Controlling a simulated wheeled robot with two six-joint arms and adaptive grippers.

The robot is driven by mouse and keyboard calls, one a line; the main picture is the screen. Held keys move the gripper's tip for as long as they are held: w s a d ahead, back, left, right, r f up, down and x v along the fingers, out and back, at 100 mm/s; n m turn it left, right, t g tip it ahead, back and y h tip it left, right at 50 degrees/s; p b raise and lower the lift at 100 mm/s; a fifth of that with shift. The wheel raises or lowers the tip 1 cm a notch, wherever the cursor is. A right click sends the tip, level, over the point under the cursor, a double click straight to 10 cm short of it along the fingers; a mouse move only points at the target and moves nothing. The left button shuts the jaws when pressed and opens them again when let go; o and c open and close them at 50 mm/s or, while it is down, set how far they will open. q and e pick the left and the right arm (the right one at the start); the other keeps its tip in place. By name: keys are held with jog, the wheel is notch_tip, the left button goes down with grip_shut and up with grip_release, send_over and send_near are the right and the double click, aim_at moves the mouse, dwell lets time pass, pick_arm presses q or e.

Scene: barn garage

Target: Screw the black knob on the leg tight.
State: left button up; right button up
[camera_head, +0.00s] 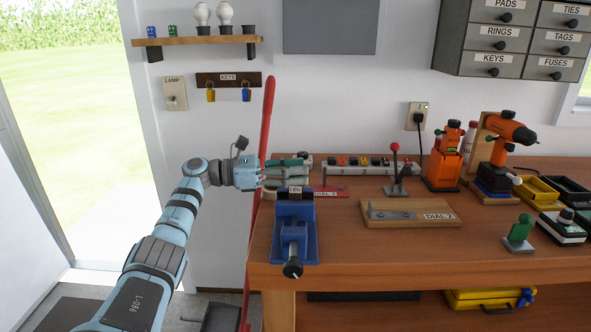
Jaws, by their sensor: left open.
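A blue vise (280,243) stands at the left front of the wooden workbench. A small plate marked LEG (295,189) shows at its top, between dark blocks. A black knob (293,268) sits at the near end of the vise's screw, facing me, at the bench's front edge. My right gripper is not in view.
A red pole (264,130) rises at the bench's left end. Bare bench (400,250) lies in front.

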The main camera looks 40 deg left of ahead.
pick_arm(q)
jog(key=v, duration=1.1)
jog(key=shift+s+a, duration=0.25)
